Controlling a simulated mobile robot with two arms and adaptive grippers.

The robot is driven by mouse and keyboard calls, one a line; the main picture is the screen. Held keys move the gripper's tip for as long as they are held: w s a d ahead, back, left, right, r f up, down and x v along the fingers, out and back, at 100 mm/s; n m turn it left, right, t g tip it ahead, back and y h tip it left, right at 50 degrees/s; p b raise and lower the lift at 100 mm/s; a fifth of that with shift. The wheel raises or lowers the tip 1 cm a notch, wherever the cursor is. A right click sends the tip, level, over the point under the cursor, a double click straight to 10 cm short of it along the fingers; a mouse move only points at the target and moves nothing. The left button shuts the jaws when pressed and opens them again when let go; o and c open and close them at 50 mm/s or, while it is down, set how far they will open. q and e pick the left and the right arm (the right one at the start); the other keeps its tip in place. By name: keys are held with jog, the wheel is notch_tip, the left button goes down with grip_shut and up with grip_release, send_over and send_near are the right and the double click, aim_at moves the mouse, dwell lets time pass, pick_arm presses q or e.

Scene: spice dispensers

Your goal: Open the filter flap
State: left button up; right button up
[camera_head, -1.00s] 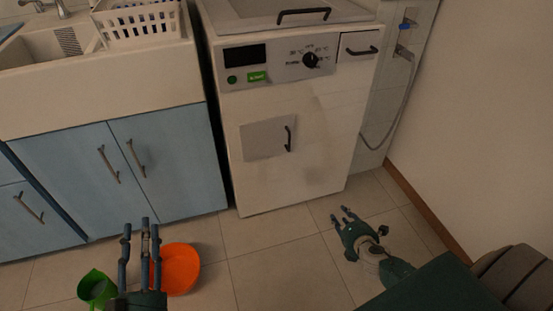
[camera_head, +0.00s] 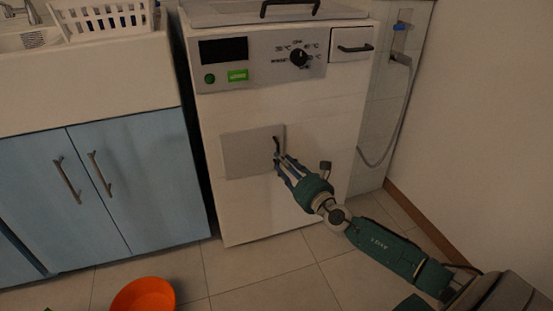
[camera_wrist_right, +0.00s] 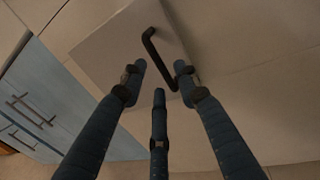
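The filter flap (camera_head: 245,154) is a grey square panel low on the white machine's front, and it looks shut. Its dark bar handle (camera_head: 276,141) is on the panel's right side. My right gripper (camera_head: 281,161) is at the handle's lower part, its fingers pointing at the flap. In the right wrist view, the fingers (camera_wrist_right: 159,74) are spread, and the black handle (camera_wrist_right: 153,50) runs between the two upper fingertips. The third finger is below it. I cannot tell whether any finger touches the handle. My left gripper is not in view.
The white machine (camera_head: 290,110) has a knob, a display and a small drawer (camera_head: 352,46) above the flap. Blue cabinets (camera_head: 140,170) stand left. An orange bowl (camera_head: 143,297) is on the floor. A hose and wall are right. Floor before the machine is partly clear.

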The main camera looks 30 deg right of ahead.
aim_at(255, 156)
jog(key=shift+w+b, duration=0.3)
jog(key=shift+w, duration=1.9)
jog(key=shift+c, duration=0.5)
jog(key=shift+d, duration=0.1)
grip_shut()
